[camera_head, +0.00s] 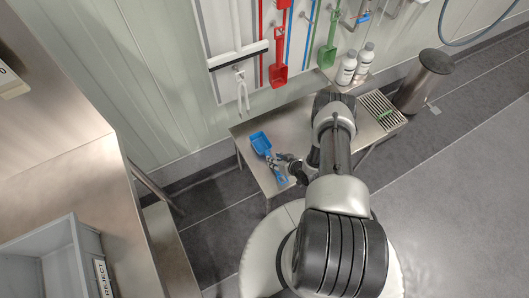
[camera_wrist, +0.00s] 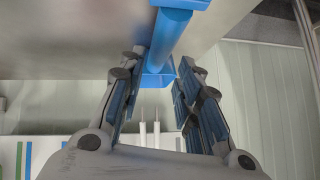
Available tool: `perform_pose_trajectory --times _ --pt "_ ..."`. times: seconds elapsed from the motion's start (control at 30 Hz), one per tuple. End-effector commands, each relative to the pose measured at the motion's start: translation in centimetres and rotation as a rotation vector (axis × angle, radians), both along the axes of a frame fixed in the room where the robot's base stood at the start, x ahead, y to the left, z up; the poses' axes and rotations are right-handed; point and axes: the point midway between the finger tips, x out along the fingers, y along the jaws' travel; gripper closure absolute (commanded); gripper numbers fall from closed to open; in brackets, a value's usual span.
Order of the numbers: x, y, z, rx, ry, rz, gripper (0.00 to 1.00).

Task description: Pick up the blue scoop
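The blue scoop (camera_head: 261,143) lies on the small steel bench (camera_head: 249,131), near its left end. My gripper (camera_head: 282,172) is low over the bench, at the handle end of the scoop. In the wrist view the scoop's blue handle (camera_wrist: 168,45) runs up from between the fingertips of my gripper (camera_wrist: 164,65). The fingers are apart, one on each side of the handle's end, with small gaps showing. I cannot tell how deep the handle sits between them. The scoop's bowl is mostly outside the wrist view.
Two white bottles (camera_head: 347,69) stand on a small wall shelf behind the bench. A red scoop (camera_head: 279,73) and a green scoop (camera_head: 327,56) hang on the wall. A dark bin (camera_head: 424,82) stands to the right. A grey reject crate (camera_head: 50,262) is at lower left.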

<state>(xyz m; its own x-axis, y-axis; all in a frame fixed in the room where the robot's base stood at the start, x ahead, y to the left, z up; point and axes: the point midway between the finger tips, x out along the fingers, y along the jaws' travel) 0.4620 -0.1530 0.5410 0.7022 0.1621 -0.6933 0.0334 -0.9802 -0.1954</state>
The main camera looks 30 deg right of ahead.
Motion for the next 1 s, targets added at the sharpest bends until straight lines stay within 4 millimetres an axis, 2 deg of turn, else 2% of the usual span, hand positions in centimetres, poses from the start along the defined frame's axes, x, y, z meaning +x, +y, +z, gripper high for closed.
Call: perform_pose_trajectory --times 0.2,0.3,0.63,1.0 --pt "1.9 0.3 -2.8 -0.001 -0.002 0.003 0.69" --pt "2.8 0.5 -3.6 -0.001 0.0 0.004 0.69" --pt "3.3 0.5 -3.7 0.001 0.001 0.0 0.69" --pt "3.3 0.5 -3.7 0.0 0.001 0.0 0.94"
